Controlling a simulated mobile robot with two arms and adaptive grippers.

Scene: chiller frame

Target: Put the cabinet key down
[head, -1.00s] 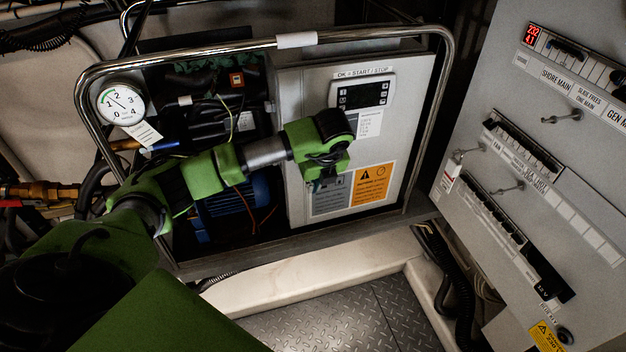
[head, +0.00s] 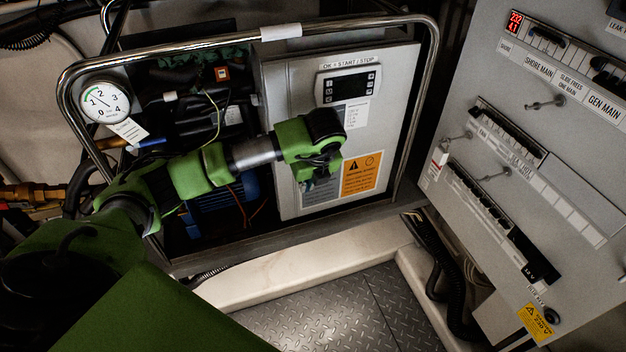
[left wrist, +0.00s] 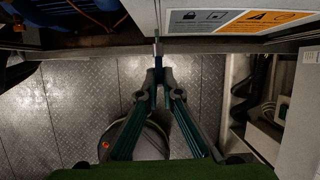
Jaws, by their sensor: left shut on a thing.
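My left gripper (head: 318,182) hangs in front of the lower part of the grey cabinet door (head: 290,120), left of the orange warning label. In the left wrist view its two fingers (left wrist: 160,76) come together on a small, slim metal piece, which looks like the cabinet key (left wrist: 157,48). The key points away from the fingers, towards the cabinet's lower edge. I cannot tell whether it touches the cabinet. In the head view the key is too small and dark to make out. My right gripper is not in view.
A bent metal rail (head: 240,38) frames the cabinet. A pressure gauge (head: 104,101) is at left. A breaker panel (head: 560,150) with switches and small handles stands at right. A pale ledge (head: 300,262) and clear tread-plate floor (head: 325,310) lie below.

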